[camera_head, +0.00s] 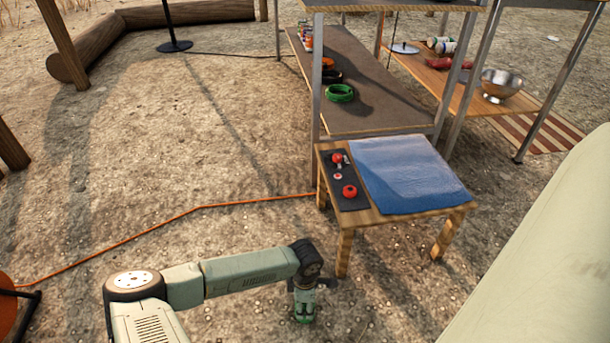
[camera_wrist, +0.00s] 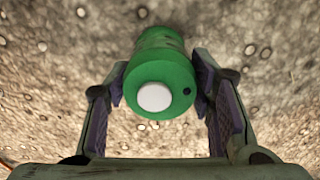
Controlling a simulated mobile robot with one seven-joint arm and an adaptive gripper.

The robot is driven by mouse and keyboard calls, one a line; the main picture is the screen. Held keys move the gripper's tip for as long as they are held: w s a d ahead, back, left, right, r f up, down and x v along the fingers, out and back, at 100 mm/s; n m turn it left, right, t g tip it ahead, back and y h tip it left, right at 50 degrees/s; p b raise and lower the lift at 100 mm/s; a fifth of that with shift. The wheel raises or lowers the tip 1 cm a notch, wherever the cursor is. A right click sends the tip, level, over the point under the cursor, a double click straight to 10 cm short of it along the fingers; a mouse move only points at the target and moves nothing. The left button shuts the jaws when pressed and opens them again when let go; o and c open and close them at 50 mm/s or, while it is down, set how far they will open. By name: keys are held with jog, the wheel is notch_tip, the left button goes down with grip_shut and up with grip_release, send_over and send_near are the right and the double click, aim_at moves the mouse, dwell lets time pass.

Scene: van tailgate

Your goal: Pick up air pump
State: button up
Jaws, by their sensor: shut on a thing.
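The air pump appears to be the short green cylinder with a white round button and a small dark hole on its end face. In the wrist view the air pump (camera_wrist: 160,66) sits between the two fingers of my gripper (camera_wrist: 160,90), which is shut on its sides. In the head view my gripper (camera_head: 304,298) points down at the lower middle, in front of the small table. A bit of the green pump (camera_head: 304,319) shows below it, mostly hidden by the gripper. I cannot tell whether the pump touches the gravel or hangs just above it.
A small wooden table (camera_head: 400,212) with a blue towel (camera_head: 408,172) and a dark strip (camera_head: 333,172) of red items stands just behind my gripper. A shelf rack holds a green coil (camera_head: 340,93). An orange cord (camera_head: 200,207) crosses the gravel. A pale surface (camera_head: 540,250) is at right.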

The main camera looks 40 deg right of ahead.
jog(key=r, duration=0.2)
jog(key=r+p, duration=0.1)
jog(key=shift+s+a+r, duration=0.1)
jog(key=shift+s+r, duration=0.05)
jog(key=shift+s, duration=0.1)
jog(key=s+a+r+p, duration=0.25)
jog(key=s+a, duration=0.55)
jog(key=s, duration=0.5)
notch_tip(320, 180, up, 30)
jog(key=p, duration=1.7)
jog(key=shift+p, duration=0.4)
jog(key=w+d+b, duration=0.3)
jog(key=w+d, duration=0.4)
jog(key=d, duration=0.4)
jog(key=w+d+b, duration=0.4)
jog(key=w+d, duration=0.3)
jog(key=d, duration=0.4)
jog(key=w+d+b, duration=0.3)
jog(key=w+d, duration=0.5)
jog(key=d, duration=0.3)
jog(key=shift+d+b, duration=0.15)
jog(key=shift+b, duration=0.2)
jog(key=shift+w, duration=0.1)
